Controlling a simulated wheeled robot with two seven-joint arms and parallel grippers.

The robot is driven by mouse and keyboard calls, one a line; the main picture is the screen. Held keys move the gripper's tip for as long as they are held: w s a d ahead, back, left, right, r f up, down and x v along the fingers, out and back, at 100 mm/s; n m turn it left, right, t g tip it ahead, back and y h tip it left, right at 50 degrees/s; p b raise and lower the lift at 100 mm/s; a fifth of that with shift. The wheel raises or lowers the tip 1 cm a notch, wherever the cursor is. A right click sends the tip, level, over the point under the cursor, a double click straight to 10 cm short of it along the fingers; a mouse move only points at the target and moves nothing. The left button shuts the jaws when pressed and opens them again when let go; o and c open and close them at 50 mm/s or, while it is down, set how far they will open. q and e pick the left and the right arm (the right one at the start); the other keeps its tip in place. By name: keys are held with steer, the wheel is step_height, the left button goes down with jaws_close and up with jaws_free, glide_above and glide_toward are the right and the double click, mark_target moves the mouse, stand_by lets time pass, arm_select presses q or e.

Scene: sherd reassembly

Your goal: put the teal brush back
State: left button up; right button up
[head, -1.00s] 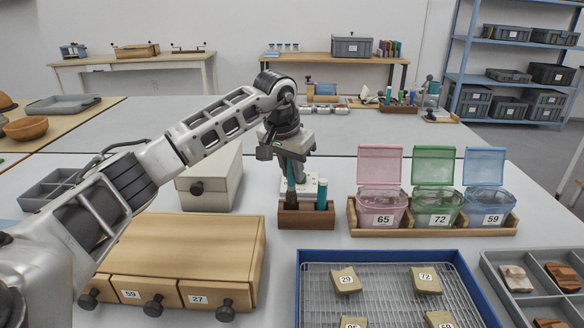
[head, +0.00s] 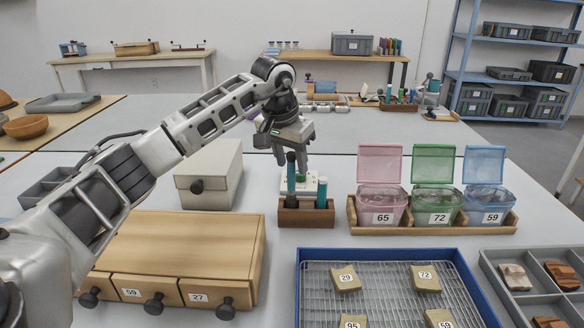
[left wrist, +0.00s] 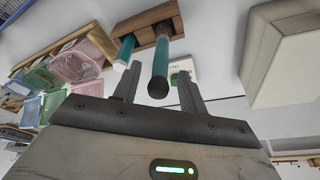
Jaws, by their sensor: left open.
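The teal brush (head: 291,184), with a dark tip on top, stands upright in a small wooden holder (head: 305,217). In the left wrist view the brush (left wrist: 161,58) lines up between my two fingers. A teal tube with a white top (head: 322,194) stands beside it in the same holder. My left gripper (head: 292,158) is open and empty, just above and behind the brush top. In the left wrist view its spread fingers (left wrist: 157,88) show no contact with the brush. My right gripper is not in view.
Right of the holder, a wooden rack (head: 430,231) holds pink, green and blue lidded boxes. A wooden drawer unit (head: 185,245) is front left, with a pale box (head: 210,175) behind it. A blue-rimmed tray (head: 375,252) with numbered blocks lies in front.

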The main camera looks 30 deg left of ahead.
arm_select(q)
steer(key=v, duration=1)
steer(key=shift+p, duration=0.4)
